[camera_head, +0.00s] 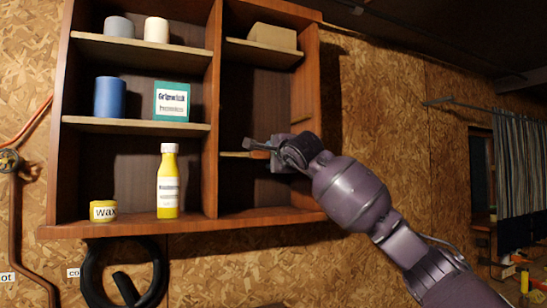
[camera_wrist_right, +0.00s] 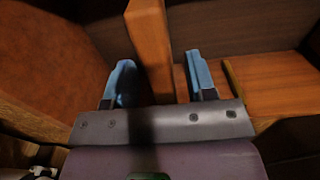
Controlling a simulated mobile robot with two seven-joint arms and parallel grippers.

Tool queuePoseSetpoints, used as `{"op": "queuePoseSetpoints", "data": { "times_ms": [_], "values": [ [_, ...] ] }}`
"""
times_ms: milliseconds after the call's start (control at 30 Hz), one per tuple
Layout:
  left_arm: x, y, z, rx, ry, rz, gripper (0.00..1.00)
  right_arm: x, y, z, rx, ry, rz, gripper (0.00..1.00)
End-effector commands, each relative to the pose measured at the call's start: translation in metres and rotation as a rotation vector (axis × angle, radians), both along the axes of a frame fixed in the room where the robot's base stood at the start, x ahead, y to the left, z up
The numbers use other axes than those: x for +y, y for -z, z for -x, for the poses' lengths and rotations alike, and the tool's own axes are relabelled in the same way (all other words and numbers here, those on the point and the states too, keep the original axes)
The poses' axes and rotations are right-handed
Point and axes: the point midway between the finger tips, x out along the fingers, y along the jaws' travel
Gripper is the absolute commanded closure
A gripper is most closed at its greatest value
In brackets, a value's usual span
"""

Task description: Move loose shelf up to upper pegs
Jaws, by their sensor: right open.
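The loose shelf (camera_head: 236,154) is a thin light board in the right bay of the wall cabinet, below a higher shelf (camera_head: 262,53). My right gripper (camera_head: 265,150) reaches into this bay from the right, at the loose shelf's front edge, and hides its right part. In the right wrist view my right gripper (camera_wrist_right: 160,78) is open, its blue fingers on either side of an orange-brown board (camera_wrist_right: 148,45) that looks like the loose shelf. A gap shows beside the right finger. I cannot make out the pegs. My left gripper is not in view.
A beige block (camera_head: 272,36) sits on the higher right shelf. The left bay holds a blue cup (camera_head: 110,97), a green box (camera_head: 171,101), a yellow bottle (camera_head: 168,183) and a wax tin (camera_head: 103,211). The cabinet's divider (camera_head: 211,120) and right side wall (camera_head: 307,85) bound the right bay.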

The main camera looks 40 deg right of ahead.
Motion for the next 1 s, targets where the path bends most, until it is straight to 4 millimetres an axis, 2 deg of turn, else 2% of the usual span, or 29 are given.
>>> {"op": "queuePoseSetpoints", "data": {
  "times_ms": [133, 167, 400, 633, 1000],
  "values": [
    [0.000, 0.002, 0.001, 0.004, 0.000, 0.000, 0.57, 0.000, 0.000, 0.000, 0.000, 0.000, 0.000, 0.49],
    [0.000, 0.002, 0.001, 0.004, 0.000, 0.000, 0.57, 0.000, 0.000, 0.000, 0.000, 0.000, -0.001, 0.52],
    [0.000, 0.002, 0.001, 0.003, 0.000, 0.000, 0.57, 0.000, 0.000, 0.000, 0.000, 0.000, -0.001, 0.88],
    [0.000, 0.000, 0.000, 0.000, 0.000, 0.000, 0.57, 0.000, -0.001, 0.000, -0.002, 0.000, 0.000, 0.88],
    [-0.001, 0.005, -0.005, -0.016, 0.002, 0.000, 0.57, 0.004, -0.001, 0.015, -0.004, -0.001, 0.000, 0.88]
  ]
}}
